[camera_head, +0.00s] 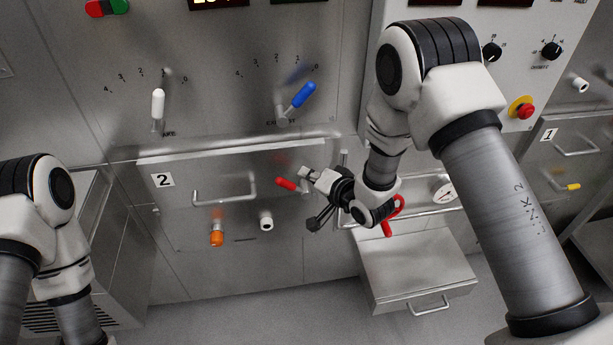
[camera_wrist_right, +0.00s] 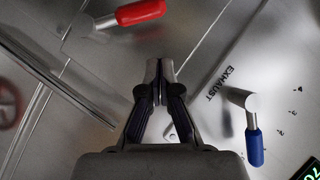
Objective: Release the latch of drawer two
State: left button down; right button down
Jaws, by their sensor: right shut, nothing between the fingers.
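Drawer two (camera_head: 180,215) is a steel front marked "2" with a bar handle (camera_head: 225,197); it looks closed. A red-handled lever, apparently its latch (camera_head: 287,184), sits at the right of the drawer front, its red end pointing left. It also shows at the top of the right wrist view (camera_wrist_right: 140,12). My right gripper (camera_head: 306,173) is right beside this lever in the head view. In the right wrist view its fingers (camera_wrist_right: 160,68) are together and empty, pointing toward the red lever, with a visible gap between. My left arm shows at lower left; its gripper is out of view.
Above the drawer are a blue lever (camera_head: 303,95) and a white lever (camera_head: 158,103). An orange knob (camera_head: 216,234) and a white knob (camera_head: 266,222) sit below. A steel box with a handle (camera_head: 420,270) juts out at lower right. A red stop button (camera_head: 521,107) is farther right.

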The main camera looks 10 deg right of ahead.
jog(key=a+b+v, duration=0.1)
jog(key=v, duration=0.6)
jog(key=s+d+f+g+h, duration=0.1)
jog(key=s+f+g, duration=0.2)
jog(key=s+f, duration=0.5)
jog(key=s+d+f+g+h, duration=0.1)
jog(key=s+d+f+g, duration=0.15)
jog(key=s+f, duration=0.65)
jog(key=s+d+f+n+g+h, duration=0.1)
jog(key=s+d+f+n+g, duration=0.1)
jog(key=s, duration=0.5)
jog(key=s+d+f+n+g+h, duration=0.2)
jog(key=s+f+n+g, duration=0.2)
jog(key=s+f+g, duration=0.1)
jog(key=s+f, duration=0.1)
jog(key=s, duration=0.1)
jog(key=shift+s, duration=0.35)
jog(key=shift+d, duration=0.1)
